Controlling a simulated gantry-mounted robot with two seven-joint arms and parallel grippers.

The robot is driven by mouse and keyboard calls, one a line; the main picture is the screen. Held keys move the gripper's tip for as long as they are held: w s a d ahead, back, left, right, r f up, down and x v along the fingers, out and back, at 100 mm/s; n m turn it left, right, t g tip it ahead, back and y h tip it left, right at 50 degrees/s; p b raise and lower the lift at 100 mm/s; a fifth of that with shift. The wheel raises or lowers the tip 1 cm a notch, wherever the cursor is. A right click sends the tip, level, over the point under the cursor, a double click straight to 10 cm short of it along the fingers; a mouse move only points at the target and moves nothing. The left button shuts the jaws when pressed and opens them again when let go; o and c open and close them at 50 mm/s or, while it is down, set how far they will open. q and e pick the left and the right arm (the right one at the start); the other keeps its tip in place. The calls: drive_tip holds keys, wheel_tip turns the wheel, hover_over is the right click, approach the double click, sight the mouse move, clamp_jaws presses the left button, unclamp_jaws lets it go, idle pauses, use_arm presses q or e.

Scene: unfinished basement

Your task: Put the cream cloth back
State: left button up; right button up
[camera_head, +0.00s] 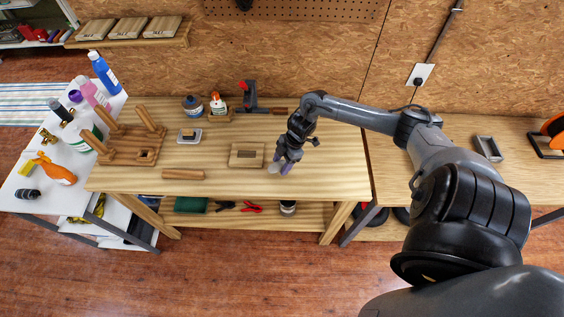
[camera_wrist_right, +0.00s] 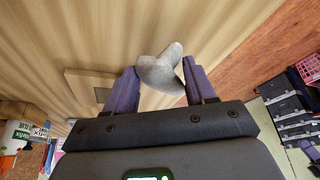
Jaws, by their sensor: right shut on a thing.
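A pale greyish-cream cloth (camera_wrist_right: 160,70) is bunched between the two purple fingers of my right gripper (camera_wrist_right: 160,88) in the right wrist view. The fingers are shut on it, and its upper part flares out past the fingertips. In the head view my right gripper (camera_head: 281,167) points down near the right part of the wooden workbench (camera_head: 335,175), with a small bit of the cloth (camera_head: 273,168) showing at its tips. I cannot tell whether the cloth touches the bench top. My left gripper is not in view.
A wooden block with a dark slot (camera_head: 247,155) lies just left of my right gripper. Further left are a wooden bar (camera_head: 183,174), a small tray (camera_head: 189,136) and a pegged wooden rack (camera_head: 130,145). Bottles (camera_head: 217,103) stand at the back. The bench's right end is clear.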

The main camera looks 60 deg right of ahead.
drive_tip(key=o, duration=1.1)
drive_tip(key=shift+v, duration=5.4)
